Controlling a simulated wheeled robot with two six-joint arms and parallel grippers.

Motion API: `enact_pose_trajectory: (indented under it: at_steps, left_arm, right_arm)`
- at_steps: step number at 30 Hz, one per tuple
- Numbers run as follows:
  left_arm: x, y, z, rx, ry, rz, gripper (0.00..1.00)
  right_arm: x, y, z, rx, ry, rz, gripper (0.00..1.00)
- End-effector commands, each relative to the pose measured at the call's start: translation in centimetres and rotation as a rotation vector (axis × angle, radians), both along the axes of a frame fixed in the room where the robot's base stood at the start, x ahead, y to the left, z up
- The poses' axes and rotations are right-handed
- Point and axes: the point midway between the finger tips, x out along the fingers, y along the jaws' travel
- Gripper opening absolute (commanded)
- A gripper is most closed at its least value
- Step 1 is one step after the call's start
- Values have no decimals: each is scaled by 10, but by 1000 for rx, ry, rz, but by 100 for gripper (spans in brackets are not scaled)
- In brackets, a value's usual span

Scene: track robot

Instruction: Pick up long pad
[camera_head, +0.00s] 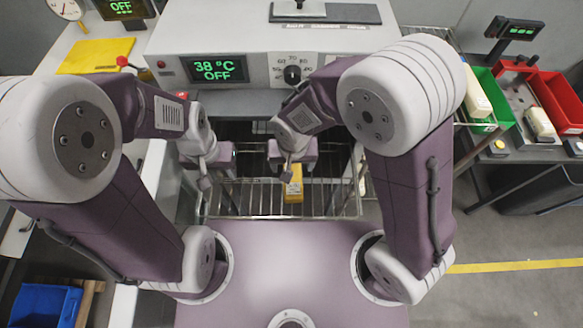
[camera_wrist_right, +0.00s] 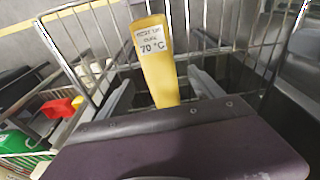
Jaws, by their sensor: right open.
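A long yellow pad (camera_head: 293,186) with a white label reading 70 °C lies in a wire basket (camera_head: 240,198) in front of the machine. In the right wrist view the pad (camera_wrist_right: 158,75) runs away from the camera, in line with the gap between the fingers. My right gripper (camera_wrist_right: 163,90) is open, with a finger on either side of the pad in that picture; I cannot tell whether they touch it. In the head view the right gripper (camera_head: 289,170) covers the pad's far end. My left gripper (camera_head: 206,172) is over the basket's left part; its jaws are unclear.
The machine's display (camera_head: 216,69) reads 38 °C OFF, beside a dial (camera_head: 292,74). At right are a green bin (camera_head: 490,100) and a red bin (camera_head: 556,100) with pale pads. A yellow sheet (camera_head: 95,56) lies at upper left; a blue bin (camera_head: 45,304) stands low left.

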Motion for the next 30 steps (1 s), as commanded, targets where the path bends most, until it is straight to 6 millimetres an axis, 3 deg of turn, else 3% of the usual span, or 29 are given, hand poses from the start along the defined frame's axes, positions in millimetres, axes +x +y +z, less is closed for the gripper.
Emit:
enact_pose_trajectory:
  at_steps: [6,13,21,22,29,30]
  left_arm:
    - [0,0,1,0,-1,0,36]
    - [0,0,0,0,-1,0,36]
    - [0,0,0,0,0,0,36]
    - [0,0,0,0,0,0,36]
    - [0,0,0,0,0,0,36]
    - [0,0,0,0,-1,0,36]
  right_arm:
    - [1,-1,-12,-1,3,-1,76]
    - [8,-1,-53,-2,4,-1,76]
    - [9,-1,-58,0,2,-2,76]
    - [9,-1,-58,0,2,-2,74]
    - [9,-1,-58,0,2,-2,10]
    - [9,-1,-58,0,2,-2,9]
